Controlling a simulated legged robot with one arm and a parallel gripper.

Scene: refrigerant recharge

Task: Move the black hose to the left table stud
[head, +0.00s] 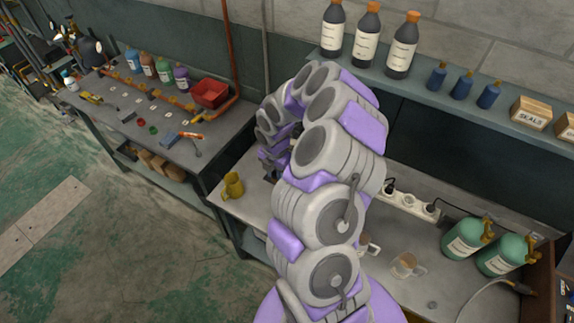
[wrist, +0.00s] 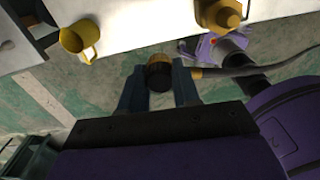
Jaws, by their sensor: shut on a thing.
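In the wrist view my gripper (wrist: 160,92) is shut on a dark, short cylinder with a brownish end, which looks like the end fitting of the black hose (wrist: 285,68). The hose runs off to the right from a brass collar beside the right finger. The held end is over the floor, just off the edge of the white-looking table top (wrist: 135,22). In the head view my arm hides most of the gripper and the held end. I cannot make out the left table stud for certain in either view.
A brass-coloured fitting (wrist: 218,15) is at the table edge. A second bench (head: 215,140) is left, beyond a gap.

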